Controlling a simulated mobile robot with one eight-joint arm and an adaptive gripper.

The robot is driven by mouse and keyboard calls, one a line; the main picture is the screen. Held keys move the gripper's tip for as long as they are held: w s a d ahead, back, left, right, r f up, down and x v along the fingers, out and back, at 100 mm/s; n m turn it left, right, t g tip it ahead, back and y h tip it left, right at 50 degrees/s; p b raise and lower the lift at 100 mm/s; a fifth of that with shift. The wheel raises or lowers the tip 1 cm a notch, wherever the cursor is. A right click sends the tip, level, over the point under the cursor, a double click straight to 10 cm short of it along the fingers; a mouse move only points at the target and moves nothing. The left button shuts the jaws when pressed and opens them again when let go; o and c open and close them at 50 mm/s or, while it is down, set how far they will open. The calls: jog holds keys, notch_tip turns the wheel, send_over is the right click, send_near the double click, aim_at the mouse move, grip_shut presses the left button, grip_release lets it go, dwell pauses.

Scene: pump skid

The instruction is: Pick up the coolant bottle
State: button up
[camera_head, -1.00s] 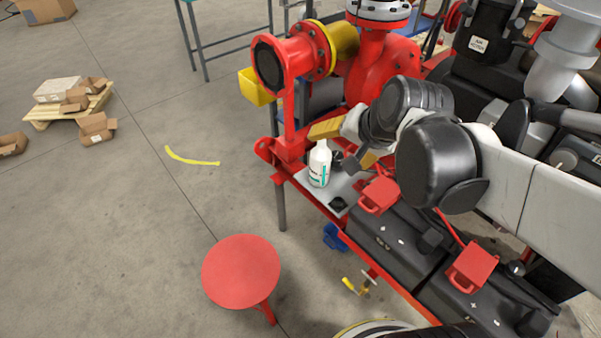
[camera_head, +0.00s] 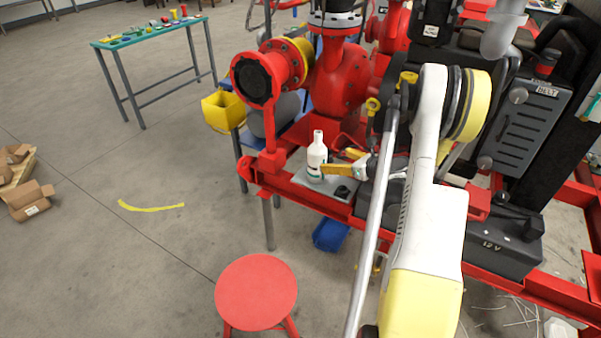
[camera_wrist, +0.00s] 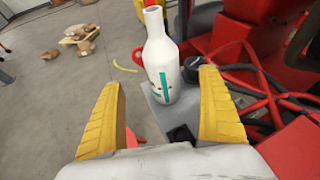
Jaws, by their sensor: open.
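The coolant bottle (camera_head: 316,158) is white with a green label band and stands upright on a small grey plate (camera_head: 331,187) on the red skid frame. My gripper (camera_head: 345,162) is open beside it, on its right in the head view. In the wrist view the bottle (camera_wrist: 161,62) stands beyond and between the two yellow fingers (camera_wrist: 160,112), nearer the right one. The fingers do not appear closed on it. Its base is partly visible on the plate.
A small dark object (camera_head: 343,193) lies on the plate near the bottle. A red flanged pump (camera_head: 340,80) stands behind. Dark hoses (camera_wrist: 250,75) lie to the right in the wrist view. A red stool (camera_head: 256,292) stands on otherwise clear floor in front.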

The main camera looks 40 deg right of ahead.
aim_at(324, 159)
jog(key=b+x, duration=0.1)
jog(key=x, duration=0.4)
jog(key=shift+d+f+b, duration=0.25)
jog(key=shift+f+b, duration=0.1)
jog(key=shift+b, duration=0.05)
jog(key=b+x, duration=0.2)
jog(key=x, duration=0.3)
jog(key=shift+w+a+f, duration=0.1)
jog(key=shift+w, duration=0.25)
jog(key=c, duration=1.4)
